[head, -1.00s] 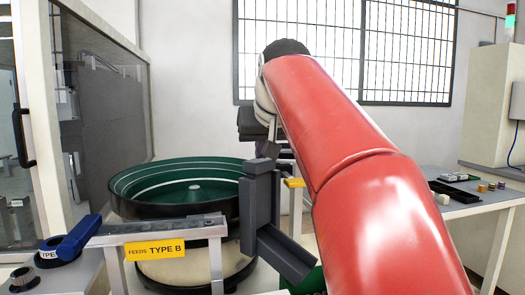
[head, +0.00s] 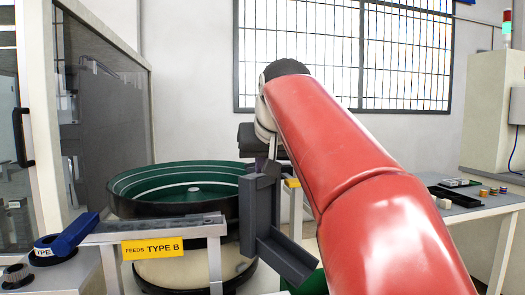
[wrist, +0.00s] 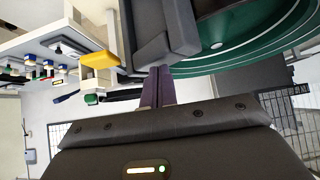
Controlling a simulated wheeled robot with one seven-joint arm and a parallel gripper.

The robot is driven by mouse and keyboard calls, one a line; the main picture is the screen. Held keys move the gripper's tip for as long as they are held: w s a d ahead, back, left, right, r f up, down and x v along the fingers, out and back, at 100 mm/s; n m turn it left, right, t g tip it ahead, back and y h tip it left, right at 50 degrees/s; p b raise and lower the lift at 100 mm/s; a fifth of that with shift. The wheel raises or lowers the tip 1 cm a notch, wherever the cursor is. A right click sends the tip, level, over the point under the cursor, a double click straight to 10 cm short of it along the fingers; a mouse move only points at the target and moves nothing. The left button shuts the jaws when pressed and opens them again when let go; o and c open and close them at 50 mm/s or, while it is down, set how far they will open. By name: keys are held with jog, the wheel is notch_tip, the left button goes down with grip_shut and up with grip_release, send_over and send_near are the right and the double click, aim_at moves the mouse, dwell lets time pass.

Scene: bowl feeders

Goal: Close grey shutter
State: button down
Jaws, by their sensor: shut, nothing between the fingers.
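The grey shutter assembly (head: 258,205) stands upright at the right side of the green bowl feeder, above a sloping grey chute (head: 283,255). I cannot clearly separate its sliding part from its frame. In the wrist view a dark grey block of this assembly (wrist: 165,35) lies just beyond my fingertips. My gripper (wrist: 158,70) has its purple fingers together, with nothing between them. The tips are at or very near that block; I cannot tell whether they touch.
The green bowl (head: 190,185) sits behind a grey rail with a yellow "FEEDS TYPE B" label (head: 153,248). A blue-handled device (head: 67,240) is at the lower left. A table with small parts (head: 470,205) is at right. A yellow tab (wrist: 100,59) is beside the assembly.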

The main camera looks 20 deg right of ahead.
notch_tip(320, 180, up, 5)
jog(key=p, duration=0.5)
jog(key=shift+f, duration=0.1)
jog(key=b+v, duration=0.1)
jog(key=v, duration=0.8)
jog(key=shift+s, duration=0.35)
jog(key=shift+s+a, duration=0.1)
